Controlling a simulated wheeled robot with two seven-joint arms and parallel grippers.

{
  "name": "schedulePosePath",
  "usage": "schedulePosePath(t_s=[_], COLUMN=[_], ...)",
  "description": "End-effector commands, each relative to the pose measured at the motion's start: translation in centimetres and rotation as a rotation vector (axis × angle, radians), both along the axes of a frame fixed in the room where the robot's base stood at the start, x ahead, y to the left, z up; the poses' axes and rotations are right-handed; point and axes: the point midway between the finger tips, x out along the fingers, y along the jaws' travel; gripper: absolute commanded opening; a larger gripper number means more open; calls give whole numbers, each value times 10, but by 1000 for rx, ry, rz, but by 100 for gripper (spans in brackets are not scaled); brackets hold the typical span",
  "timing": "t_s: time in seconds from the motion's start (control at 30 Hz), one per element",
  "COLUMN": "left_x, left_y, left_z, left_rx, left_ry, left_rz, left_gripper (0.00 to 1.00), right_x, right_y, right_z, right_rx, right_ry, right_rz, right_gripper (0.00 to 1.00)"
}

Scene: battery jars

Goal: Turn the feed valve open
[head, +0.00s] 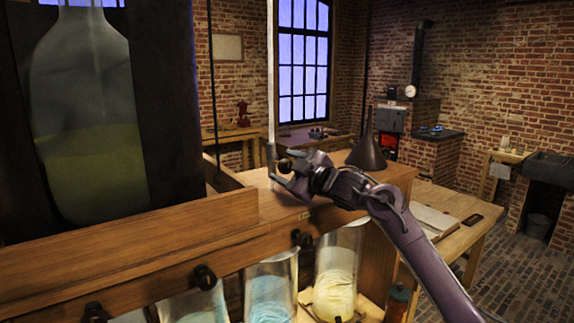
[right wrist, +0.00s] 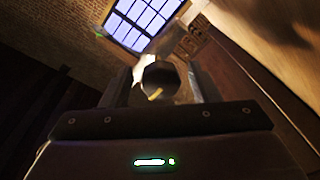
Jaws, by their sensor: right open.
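My right gripper (head: 284,172) is open beside the lower end of a thin pale vertical pipe (head: 271,90), above the wooden ledge. A small dark round knob (head: 284,165), which looks like the feed valve, shows between its fingers. In the right wrist view the dark rounded knob (right wrist: 160,78) sits between the two spread fingers of the gripper (right wrist: 163,86), with a small yellow mark on its lower part. I cannot tell whether the fingers touch it. Its far side is hidden. My left gripper is out of view.
A large glass bottle (head: 85,120) of greenish liquid stands at left behind a wooden ledge (head: 130,235). Black taps (head: 303,238) line the ledge front above glass jars (head: 336,275) of blue and yellow liquid. A dark funnel (head: 367,150) stands right of the gripper.

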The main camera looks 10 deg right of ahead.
Motion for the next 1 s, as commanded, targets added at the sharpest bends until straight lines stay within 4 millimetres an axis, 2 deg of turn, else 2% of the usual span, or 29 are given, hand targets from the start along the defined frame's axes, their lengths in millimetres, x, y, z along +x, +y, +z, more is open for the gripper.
schedulePosePath(t_s=[0.1,0.43,0.77,1.0], left_x=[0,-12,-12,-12], left_y=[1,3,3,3], left_z=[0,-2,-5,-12], left_rx=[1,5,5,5], left_ry=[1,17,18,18], left_rz=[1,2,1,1], left_gripper=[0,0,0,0], right_x=[0,0,0,0], right_y=[0,0,1,0], right_z=[0,0,-1,-2], right_rx=[0,1,-43,-180], right_ry=[0,1,-17,-73], right_rz=[0,1,1,1], right_gripper=[55,12,11,11])
